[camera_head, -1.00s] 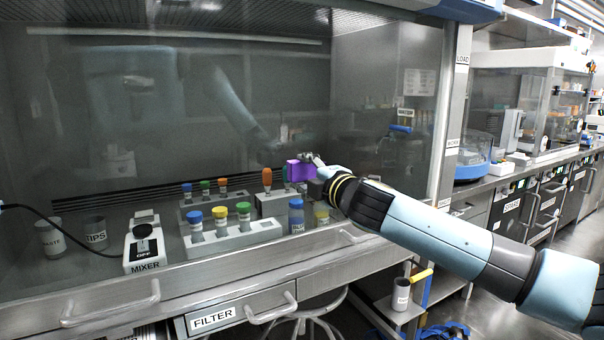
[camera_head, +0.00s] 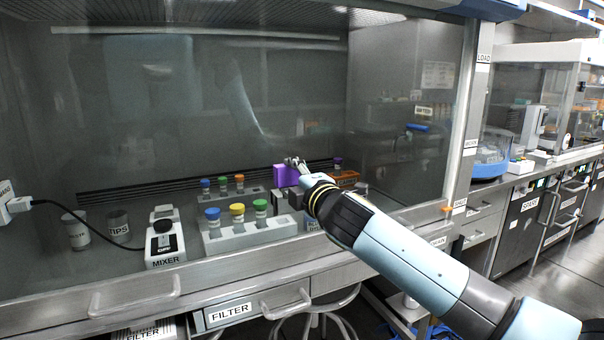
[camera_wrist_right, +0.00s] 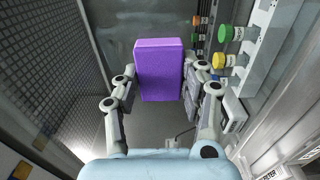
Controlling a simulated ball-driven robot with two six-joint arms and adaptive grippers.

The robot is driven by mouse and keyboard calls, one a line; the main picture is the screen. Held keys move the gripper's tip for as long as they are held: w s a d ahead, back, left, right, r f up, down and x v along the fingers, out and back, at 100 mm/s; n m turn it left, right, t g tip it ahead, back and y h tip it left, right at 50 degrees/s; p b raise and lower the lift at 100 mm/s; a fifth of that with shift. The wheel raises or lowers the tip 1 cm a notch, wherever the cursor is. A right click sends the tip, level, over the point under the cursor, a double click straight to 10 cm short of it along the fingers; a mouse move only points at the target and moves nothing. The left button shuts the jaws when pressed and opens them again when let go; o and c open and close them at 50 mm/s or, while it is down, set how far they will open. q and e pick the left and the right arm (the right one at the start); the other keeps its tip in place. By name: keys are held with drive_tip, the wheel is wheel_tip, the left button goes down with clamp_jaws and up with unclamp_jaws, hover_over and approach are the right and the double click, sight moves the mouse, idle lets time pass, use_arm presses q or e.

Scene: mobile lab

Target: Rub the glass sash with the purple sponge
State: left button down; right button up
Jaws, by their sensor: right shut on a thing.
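The purple sponge (camera_head: 286,176) is in my right gripper (camera_head: 298,163), whose fingers are shut on it from both sides. The right wrist view shows the sponge (camera_wrist_right: 159,72) as a block between the two fingers. The glass sash (camera_head: 400,75) is the large clear pane of the hood, with a faint reflection of my arm in it. The sponge appears in front of the pane's lower part; I cannot tell whether it touches the glass. My left gripper is not in view.
A white rack (camera_head: 250,237) with blue, yellow and green capped vials stands left of my right arm. A mixer (camera_head: 165,240) and cups stand further left. A metal hood post (camera_head: 470,130) rises at right. A blue-based device (camera_head: 491,160) sits on the right bench.

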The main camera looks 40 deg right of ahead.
sight(271, 176)
drive_tip(key=shift+w+a+p, duration=0.2)
drive_tip(key=shift+w+a, duration=0.05)
drive_tip(key=shift+a, duration=0.65)
drive_tip(key=shift+w+a+p, duration=0.2)
drive_tip(key=shift+a, duration=0.7)
drive_tip(key=shift+s, duration=0.1)
drive_tip(key=shift+v, duration=2.95)
drive_tip(key=shift+v, duration=1.5)
